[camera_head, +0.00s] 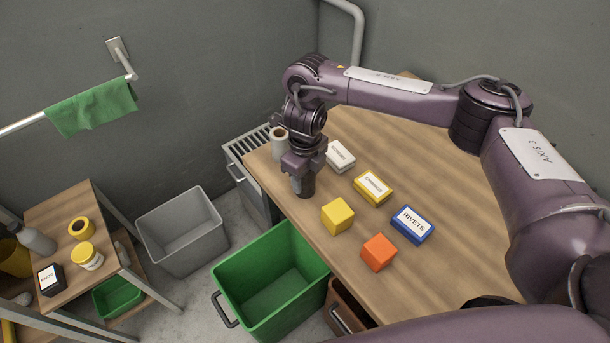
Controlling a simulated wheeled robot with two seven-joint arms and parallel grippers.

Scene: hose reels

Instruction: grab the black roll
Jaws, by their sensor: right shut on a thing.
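The black roll (303,188) is a dark upright cylinder near the left edge of the wooden table. My right gripper (302,175) points down over it and is shut on it. The gripper hides the roll's upper part. I cannot tell whether the roll's base touches the tabletop. My left gripper is not in view.
On the table (430,265) are a pale roll (279,142), a white box (340,156), a yellow box (372,188), a yellow cube (338,216), an orange cube (378,252) and a blue RIVETS box (411,225). A green bin (258,252) stands below the left edge.

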